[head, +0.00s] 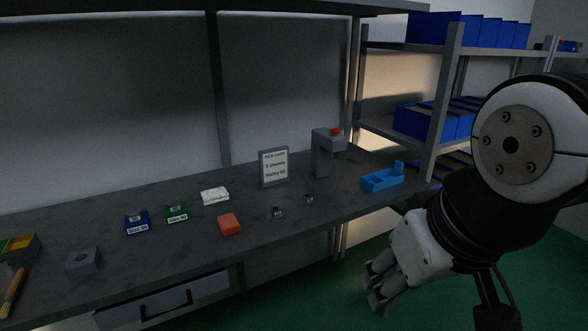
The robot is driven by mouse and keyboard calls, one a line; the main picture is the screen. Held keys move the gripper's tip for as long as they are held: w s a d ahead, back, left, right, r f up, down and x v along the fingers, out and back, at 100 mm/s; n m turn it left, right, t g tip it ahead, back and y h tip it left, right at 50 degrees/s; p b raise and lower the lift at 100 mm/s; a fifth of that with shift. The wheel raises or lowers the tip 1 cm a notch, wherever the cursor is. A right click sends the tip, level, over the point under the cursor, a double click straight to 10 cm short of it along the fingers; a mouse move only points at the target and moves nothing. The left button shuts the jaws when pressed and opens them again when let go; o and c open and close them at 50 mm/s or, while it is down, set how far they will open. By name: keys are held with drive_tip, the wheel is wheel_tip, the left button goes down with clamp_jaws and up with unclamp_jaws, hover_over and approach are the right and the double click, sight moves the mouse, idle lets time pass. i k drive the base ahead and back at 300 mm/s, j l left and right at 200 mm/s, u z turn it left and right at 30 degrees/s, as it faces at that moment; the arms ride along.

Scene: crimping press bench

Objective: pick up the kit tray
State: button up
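A light blue tray (381,182) with a raised holder at its back right corner sits at the right end of the grey bench. I take it to be the kit tray; nothing clearly shows inside it. My gripper (373,285) hangs low in front of the bench's right end, below and nearer than the tray. It points down and left, its fingers are apart, and I see nothing between them. It does not touch the tray.
Blue bins (418,121) fill the shelves behind. Green floor is open below my gripper.

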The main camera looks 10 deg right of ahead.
sight(380, 180)
drive_tip(key=i+l+z, duration=0.35)
drive_tip(key=i, duration=0.55)
drive_tip(key=i+j+z, duration=0.1)
drive_tip(key=i+z, duration=0.25)
drive_tip(key=i, duration=0.5)
